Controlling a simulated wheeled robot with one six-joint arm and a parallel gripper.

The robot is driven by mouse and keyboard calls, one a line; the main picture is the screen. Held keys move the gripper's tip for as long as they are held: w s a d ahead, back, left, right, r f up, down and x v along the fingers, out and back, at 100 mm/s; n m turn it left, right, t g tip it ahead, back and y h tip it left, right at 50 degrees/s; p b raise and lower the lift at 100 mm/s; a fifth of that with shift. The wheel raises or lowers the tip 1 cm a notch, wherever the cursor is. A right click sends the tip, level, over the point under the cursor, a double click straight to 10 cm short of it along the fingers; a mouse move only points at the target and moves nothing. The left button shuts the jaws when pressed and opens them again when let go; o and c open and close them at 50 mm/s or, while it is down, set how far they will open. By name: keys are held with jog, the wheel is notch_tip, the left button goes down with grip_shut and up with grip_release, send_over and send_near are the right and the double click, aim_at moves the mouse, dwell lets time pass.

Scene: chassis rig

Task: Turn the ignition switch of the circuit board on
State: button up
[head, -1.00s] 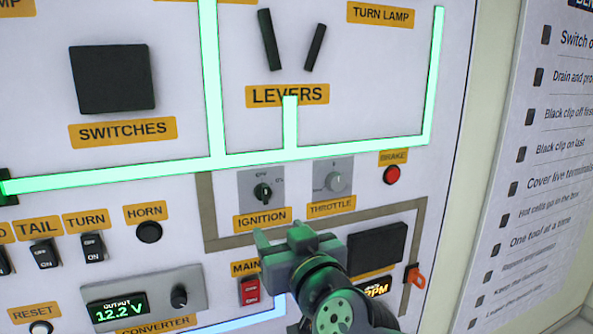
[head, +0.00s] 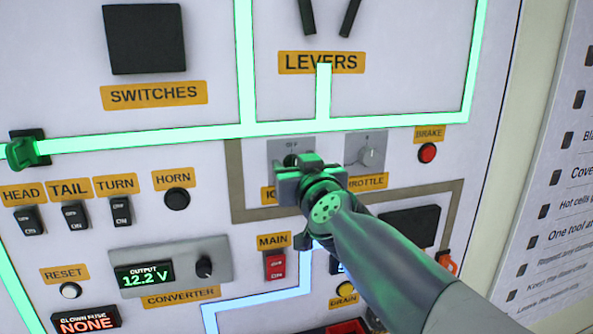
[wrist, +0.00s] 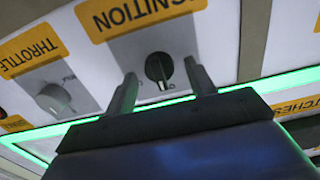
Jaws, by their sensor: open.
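The ignition switch is a black rotary knob on a grey plate (head: 278,150) of the upright circuit board. In the head view my gripper covers most of the knob and its label. In the wrist view, seen upside down, the knob (wrist: 159,68) shows clearly below the yellow ignition label (wrist: 130,14). My gripper (head: 300,178) is open in front of the switch. In the wrist view its two fingers (wrist: 163,82) stand on either side of the knob, apart from it. Whether the fingertips reach the knob's depth, I cannot tell.
The throttle knob (head: 368,153) is close on the right of the ignition plate. A red brake button (head: 427,153) lies further right. The red main switch (head: 275,265) is below my gripper. A glowing green strip (head: 180,138) runs above.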

jog(key=shift+w, duration=0.15)
jog(key=c, duration=1)
jog(key=shift+o, duration=0.2)
jog(key=m, duration=1.1)
jog(key=shift+d+f+m+b, duration=0.1)
jog(key=shift+m+b, duration=0.2)
jog(key=shift+m, duration=0.1)
